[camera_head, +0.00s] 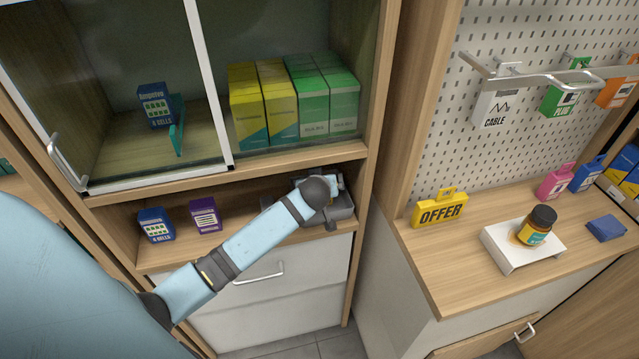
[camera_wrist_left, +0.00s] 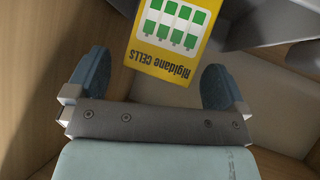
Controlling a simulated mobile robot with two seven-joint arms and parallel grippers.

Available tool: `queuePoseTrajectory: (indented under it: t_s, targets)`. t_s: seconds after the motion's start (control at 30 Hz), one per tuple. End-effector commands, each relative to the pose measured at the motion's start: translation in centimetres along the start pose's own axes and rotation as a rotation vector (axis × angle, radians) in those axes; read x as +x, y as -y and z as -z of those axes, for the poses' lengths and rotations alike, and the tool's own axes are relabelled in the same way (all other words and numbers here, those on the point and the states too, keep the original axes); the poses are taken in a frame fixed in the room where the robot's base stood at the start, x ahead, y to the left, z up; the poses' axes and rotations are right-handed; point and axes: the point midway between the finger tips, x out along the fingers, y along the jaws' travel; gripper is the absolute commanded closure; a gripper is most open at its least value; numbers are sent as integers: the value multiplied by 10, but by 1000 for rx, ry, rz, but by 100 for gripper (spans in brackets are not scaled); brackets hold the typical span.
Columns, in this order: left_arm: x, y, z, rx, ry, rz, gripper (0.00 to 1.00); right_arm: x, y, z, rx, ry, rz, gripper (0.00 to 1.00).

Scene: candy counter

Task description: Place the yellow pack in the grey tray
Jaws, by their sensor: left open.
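The yellow pack (camera_wrist_left: 173,37) shows in the left wrist view, with green cells printed on it and its lettering upside down. It lies ahead of my left gripper (camera_wrist_left: 155,62), between the lines of the two blue fingers. The fingers are open, and I see no contact with it. In the head view my left gripper (camera_head: 336,184) reaches into the lower shelf at the grey tray (camera_head: 345,214). My right gripper is not in view.
A blue pack (camera_head: 156,226) and a purple pack (camera_head: 205,216) stand left on the same shelf. Above are a glass door (camera_head: 165,110) and yellow and green boxes (camera_head: 262,105). Right, a counter holds a yellow OFFER sign (camera_head: 440,210) and a jar (camera_head: 538,226) on a white stand.

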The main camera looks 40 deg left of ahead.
Motion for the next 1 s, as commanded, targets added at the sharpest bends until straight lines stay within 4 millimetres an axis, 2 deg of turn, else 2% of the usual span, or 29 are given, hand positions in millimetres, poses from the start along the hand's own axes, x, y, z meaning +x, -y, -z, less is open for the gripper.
queuePoseTrajectory:
  t_s: [0.17, 0.5, 0.6, 0.77, 0.87, 0.97, 1.0]
  targets:
    - [-19, -1, 0, -2, 0, -2, 0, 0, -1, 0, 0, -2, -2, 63]
    - [-91, 0, 0, -2, 0, -1, 0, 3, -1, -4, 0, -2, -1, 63]
    - [-106, -1, 1, -3, 0, -2, 0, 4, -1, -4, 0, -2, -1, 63]
    - [-118, 0, -2, 8, 4, -6, 0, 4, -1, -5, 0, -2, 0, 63]
    - [-119, 1, -29, 84, 35, -52, 0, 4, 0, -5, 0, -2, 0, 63]
    - [-122, 3, -86, 237, 88, -171, 0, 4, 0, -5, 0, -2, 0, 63]
    - [-126, 5, -114, 307, 105, -234, 0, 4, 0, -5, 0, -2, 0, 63]
